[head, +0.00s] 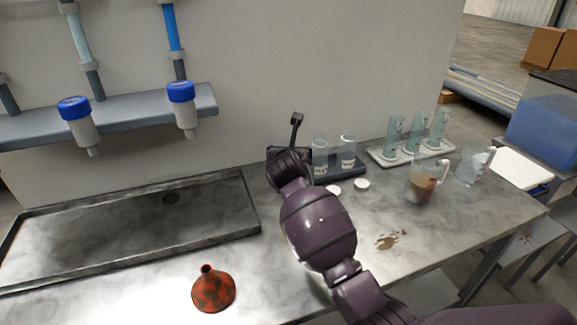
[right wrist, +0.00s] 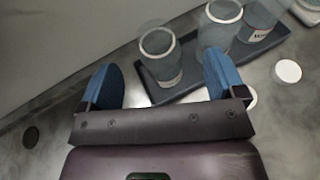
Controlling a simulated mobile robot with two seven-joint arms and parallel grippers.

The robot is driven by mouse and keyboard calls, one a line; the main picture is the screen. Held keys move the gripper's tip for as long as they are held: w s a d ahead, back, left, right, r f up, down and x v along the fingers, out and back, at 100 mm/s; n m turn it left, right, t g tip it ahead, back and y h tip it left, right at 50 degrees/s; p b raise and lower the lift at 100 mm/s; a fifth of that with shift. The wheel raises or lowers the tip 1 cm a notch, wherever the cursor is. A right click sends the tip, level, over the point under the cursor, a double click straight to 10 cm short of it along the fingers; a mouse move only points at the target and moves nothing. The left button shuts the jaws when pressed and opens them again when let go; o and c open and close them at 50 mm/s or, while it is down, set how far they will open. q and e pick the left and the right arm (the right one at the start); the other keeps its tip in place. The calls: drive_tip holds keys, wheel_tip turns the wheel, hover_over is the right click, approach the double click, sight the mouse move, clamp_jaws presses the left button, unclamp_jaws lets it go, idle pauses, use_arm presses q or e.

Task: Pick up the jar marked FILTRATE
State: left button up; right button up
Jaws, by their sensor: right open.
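Clear jars with white labels stand on a small dark tray (head: 352,170) near the wall. The head view shows one jar (head: 320,157) just right of my gripper and another jar (head: 348,150) beyond it. The right wrist view shows three: a near jar (right wrist: 161,58), a middle jar (right wrist: 221,25) and a far jar (right wrist: 259,22). The labels are too small or turned to read, so I cannot tell which says FILTRATE. My right gripper (right wrist: 163,80) is open and empty, with the near jar ahead of the gap between its blue-padded fingers. My left gripper is out of view.
White lids (head: 362,184) lie before the tray. A white rack (head: 410,156) of glass vessels, a pitcher with brown contents (head: 421,186) and a clear pitcher (head: 470,165) stand right. A red-brown funnel-shaped vessel (head: 212,290) stands in front. A shallow basin (head: 130,225) fills the left.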

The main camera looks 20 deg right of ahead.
drive_tip(key=b+x, duration=0.2)
drive_tip(key=x, duration=0.4)
drive_tip(key=shift+w+f, duration=0.15)
drive_tip(key=shift+w, duration=0.2)
drive_tip(key=shift+a, duration=0.1)
drive_tip(key=shift+c, duration=0.5)
drive_tip(key=c, duration=1.1)
